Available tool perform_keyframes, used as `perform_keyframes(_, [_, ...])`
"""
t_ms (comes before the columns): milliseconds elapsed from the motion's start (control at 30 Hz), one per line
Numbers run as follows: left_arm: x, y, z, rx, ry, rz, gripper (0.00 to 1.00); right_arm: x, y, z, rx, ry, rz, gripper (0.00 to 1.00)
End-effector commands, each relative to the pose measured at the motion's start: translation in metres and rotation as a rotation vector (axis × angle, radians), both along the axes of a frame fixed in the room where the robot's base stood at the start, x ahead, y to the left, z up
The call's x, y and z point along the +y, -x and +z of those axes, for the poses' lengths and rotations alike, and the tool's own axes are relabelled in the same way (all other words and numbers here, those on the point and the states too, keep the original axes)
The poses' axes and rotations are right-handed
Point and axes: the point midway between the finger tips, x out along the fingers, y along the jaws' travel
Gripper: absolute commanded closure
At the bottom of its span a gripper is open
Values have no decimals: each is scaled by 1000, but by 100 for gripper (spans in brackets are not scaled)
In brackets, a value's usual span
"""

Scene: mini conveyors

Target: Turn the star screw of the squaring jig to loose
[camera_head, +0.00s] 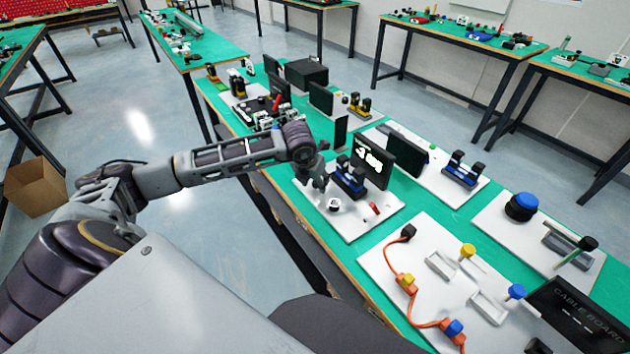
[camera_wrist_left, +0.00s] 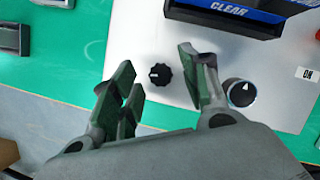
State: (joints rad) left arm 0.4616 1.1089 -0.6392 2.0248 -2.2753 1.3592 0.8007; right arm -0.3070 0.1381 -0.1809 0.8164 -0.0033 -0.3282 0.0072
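My left gripper (camera_head: 316,182) is over the near left part of a white board (camera_head: 352,226) in the head view. In the left wrist view the gripper (camera_wrist_left: 160,92) is open with its fingers spread. A small black lobed knob (camera_wrist_left: 159,74), which looks like the star screw, shows between the fingertips and appears untouched. It has a white mark on top. In the head view the gripper seems to hide it. A round dial (camera_wrist_left: 239,92) with a white pointer stands just right of the right finger. My right gripper is not in view.
On the same board stand a black display (camera_head: 373,160), a blue and black block (camera_head: 350,178) and a red switch (camera_head: 374,208). A board with an orange cable (camera_head: 424,322) lies nearer. Other boards crowd the green table.

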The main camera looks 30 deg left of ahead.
Motion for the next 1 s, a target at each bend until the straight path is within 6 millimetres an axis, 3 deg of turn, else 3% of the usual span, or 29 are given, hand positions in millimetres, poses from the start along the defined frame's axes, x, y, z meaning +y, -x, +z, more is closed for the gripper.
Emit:
perform_keyframes(467, [0,4,12,-2,-1,-1,55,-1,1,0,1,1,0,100])
perform_keyframes(1000, [-3,33,81,-2,-1,-1,55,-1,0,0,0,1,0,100])
